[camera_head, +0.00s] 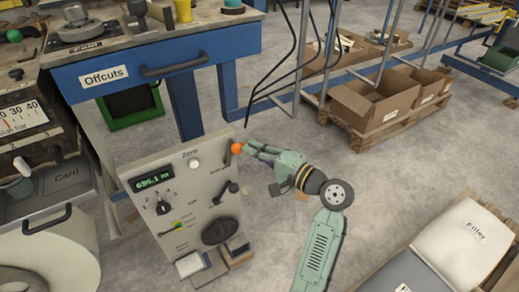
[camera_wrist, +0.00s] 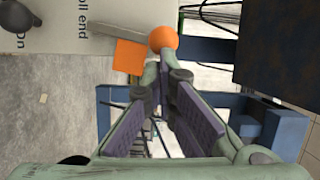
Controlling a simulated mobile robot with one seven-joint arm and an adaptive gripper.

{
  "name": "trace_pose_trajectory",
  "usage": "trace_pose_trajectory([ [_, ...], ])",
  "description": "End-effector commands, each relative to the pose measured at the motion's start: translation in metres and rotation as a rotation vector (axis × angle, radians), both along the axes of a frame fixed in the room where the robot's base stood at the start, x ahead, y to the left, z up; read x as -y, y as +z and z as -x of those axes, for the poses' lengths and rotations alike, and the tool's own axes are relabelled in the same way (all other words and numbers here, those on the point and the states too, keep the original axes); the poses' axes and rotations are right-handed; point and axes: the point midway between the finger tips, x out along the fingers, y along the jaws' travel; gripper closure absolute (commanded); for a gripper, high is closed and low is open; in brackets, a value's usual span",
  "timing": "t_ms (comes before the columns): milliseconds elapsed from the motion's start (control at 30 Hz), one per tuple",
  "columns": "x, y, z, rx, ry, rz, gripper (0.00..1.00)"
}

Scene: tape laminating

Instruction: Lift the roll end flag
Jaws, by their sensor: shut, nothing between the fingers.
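The roll end flag shows in the wrist view as a flat orange plate (camera_wrist: 128,56) beside a grey bar. An orange ball (camera_wrist: 163,38) sits at the bar's right end, and "oll end" lettering is on the panel at left. In the head view the orange ball (camera_head: 236,148) is at the upper right edge of the grey control panel (camera_head: 205,165). My gripper (camera_head: 252,149) reaches it from the right. In the wrist view my gripper (camera_wrist: 160,66) is shut and empty, its tips right by the ball. I cannot tell whether they touch it.
The panel also carries a green display (camera_head: 153,184), knobs and levers. A blue-framed Offcuts bench (camera_head: 160,72) stands behind it. A white roll (camera_head: 45,255) is at lower left. Cardboard boxes (camera_head: 375,105) and filler bags (camera_head: 470,235) are on the right, with open floor between.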

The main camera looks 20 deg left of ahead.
Motion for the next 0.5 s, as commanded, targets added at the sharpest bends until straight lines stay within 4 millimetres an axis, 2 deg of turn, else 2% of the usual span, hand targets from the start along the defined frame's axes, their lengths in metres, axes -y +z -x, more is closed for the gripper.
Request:
trace_pose_trajectory([
  [500,-0.0080,0.0064,0.0098,0.113,0.001,0.089,1.00],
])
